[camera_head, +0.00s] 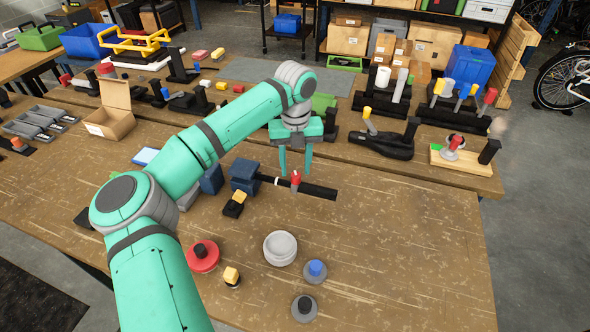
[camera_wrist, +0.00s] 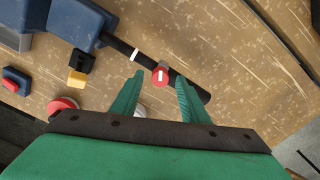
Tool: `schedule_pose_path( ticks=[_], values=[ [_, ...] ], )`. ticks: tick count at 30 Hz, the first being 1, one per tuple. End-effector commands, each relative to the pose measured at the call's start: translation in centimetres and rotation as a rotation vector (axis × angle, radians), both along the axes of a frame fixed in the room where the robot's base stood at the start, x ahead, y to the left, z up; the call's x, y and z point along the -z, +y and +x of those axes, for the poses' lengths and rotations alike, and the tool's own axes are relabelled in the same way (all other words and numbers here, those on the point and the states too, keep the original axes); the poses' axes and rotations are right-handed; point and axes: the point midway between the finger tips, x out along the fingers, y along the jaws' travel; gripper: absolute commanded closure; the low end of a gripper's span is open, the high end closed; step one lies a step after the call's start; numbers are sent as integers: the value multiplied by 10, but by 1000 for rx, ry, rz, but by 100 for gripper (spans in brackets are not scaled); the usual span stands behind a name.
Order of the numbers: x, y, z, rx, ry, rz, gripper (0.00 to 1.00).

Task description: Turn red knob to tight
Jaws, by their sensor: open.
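A small red knob (camera_head: 295,178) sits on a black bar (camera_head: 318,191) that reaches right from a dark blue clamp (camera_head: 244,172) on the wooden table. In the wrist view the red knob (camera_wrist: 160,76) has a white line on its top, and a white mark shows on the bar (camera_wrist: 115,43) to its left. My gripper (camera_head: 295,170) points down with its two green fingers apart, above or around the knob. In the wrist view the knob shows between and just beyond the fingertips (camera_wrist: 158,78). No contact is visible.
A black block with a yellow top (camera_head: 237,201) stands left of the bar. A red disc (camera_head: 203,255), a grey bowl (camera_head: 280,247) and several small knobbed pieces lie in front. A rear table (camera_head: 440,175) holds more parts. The table's right side is clear.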

Motion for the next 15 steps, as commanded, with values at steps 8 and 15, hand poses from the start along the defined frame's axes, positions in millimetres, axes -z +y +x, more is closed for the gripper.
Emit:
schedule_pose_path(
  ticks=[8,15],
  values=[
    [19,2,0,-2,-1,-1,59],
    [19,5,0,-7,-1,-1,59]
  ],
)
